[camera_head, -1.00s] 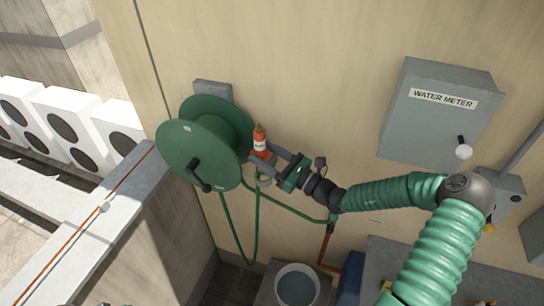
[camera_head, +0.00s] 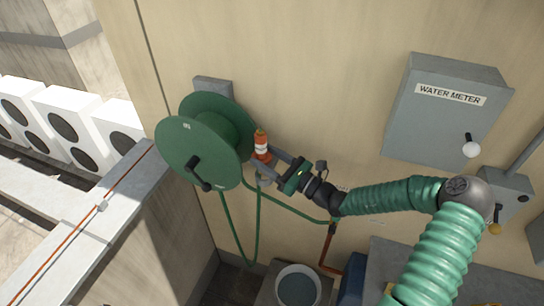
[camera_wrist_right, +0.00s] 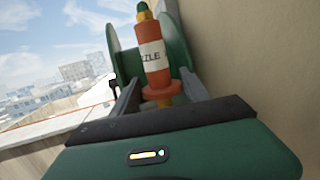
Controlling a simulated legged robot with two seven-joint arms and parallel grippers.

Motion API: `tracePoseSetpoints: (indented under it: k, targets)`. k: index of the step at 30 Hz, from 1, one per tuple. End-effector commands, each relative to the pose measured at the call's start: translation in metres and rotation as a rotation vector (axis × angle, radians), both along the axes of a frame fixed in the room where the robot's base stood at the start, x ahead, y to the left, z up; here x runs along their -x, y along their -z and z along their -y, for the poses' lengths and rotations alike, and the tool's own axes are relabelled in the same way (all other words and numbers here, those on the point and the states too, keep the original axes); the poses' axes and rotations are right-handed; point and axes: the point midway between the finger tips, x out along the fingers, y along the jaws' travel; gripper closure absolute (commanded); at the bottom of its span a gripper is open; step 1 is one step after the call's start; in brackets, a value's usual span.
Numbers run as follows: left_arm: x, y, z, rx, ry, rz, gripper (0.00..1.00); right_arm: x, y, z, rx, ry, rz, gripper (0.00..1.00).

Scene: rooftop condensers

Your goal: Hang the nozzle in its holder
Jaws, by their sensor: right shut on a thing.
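The nozzle (camera_head: 261,147) is orange-red with a white label and stands nearly upright in front of the wall, beside the green hose reel (camera_head: 199,150). My right gripper (camera_head: 266,163) is shut on it. In the right wrist view the nozzle (camera_wrist_right: 154,62) sits between the two grey fingers (camera_wrist_right: 160,92), with its green tip up and a flange low down. A small grey part (camera_head: 265,181) shows just below the gripper; it may be the holder, but I cannot tell whether the nozzle touches it. My left gripper is not in view.
A green hose (camera_head: 259,225) hangs below the reel and runs to a copper pipe (camera_head: 328,248). A bucket (camera_head: 297,287) stands below. The grey water meter box (camera_head: 445,115) is on the wall at right. A parapet (camera_head: 105,210) runs at left.

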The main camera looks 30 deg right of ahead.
Motion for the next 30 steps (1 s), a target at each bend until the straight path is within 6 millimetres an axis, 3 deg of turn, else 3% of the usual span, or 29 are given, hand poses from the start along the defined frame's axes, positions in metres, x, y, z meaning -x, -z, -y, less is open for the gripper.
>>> tracePoseSetpoints:
  k: [16,30]
  targets:
    - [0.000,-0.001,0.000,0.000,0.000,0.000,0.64,0.001,0.000,0.001,-0.001,0.001,0.002,1.00]
    - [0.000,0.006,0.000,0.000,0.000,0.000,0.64,0.001,0.014,0.001,-0.001,0.001,0.001,1.00]
